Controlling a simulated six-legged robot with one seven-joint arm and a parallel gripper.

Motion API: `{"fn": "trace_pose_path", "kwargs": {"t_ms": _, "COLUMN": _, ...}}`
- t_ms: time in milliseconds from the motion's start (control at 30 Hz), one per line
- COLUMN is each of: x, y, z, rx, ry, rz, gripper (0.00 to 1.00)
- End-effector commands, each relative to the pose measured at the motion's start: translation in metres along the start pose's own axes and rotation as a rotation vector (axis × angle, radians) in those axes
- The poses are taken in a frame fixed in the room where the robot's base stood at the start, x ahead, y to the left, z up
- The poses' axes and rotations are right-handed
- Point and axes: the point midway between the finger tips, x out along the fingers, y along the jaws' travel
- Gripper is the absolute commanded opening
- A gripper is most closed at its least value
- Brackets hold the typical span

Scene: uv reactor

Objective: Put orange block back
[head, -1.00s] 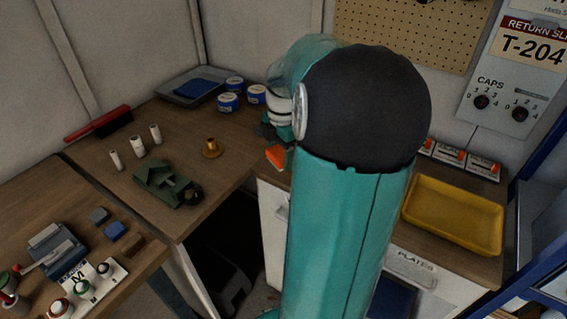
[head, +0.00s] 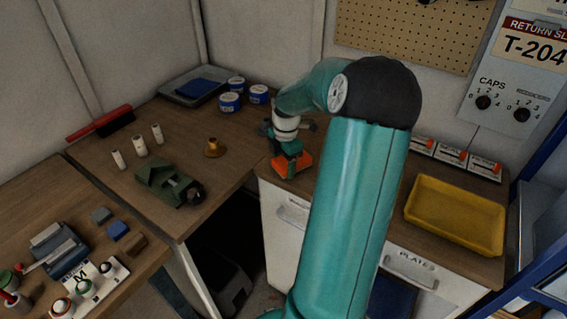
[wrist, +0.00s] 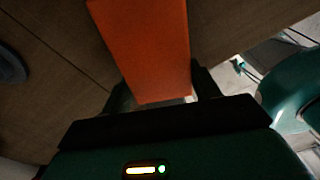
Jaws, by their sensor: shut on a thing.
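The orange block (head: 298,164) is at the front edge of the wooden bench, under my gripper (head: 286,163). In the wrist view the orange block (wrist: 146,45) stands out large between the two dark fingers of my gripper (wrist: 160,92), which is shut on it. I cannot tell whether the block touches the bench top. My arm hides part of the bench behind and right of it.
A brass piece (head: 214,148), a green vise (head: 170,184) and blue-white tins (head: 230,101) stand to the left. Bench between them is clear.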

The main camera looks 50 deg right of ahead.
Motion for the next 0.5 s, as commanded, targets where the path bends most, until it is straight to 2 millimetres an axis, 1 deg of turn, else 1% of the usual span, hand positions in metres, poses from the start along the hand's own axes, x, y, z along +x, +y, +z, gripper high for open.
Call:
{"fn": "trace_pose_path", "kwargs": {"t_ms": 267, "x": 0.005, "y": 0.000, "z": 0.000, "rx": -0.001, "ry": 0.001, "rz": -0.001, "gripper": 0.25}}
{"fn": "trace_pose_path", "kwargs": {"t_ms": 500, "x": 0.015, "y": -0.001, "z": 0.000, "rx": -0.001, "ry": 0.004, "rz": -0.003, "gripper": 0.25}}
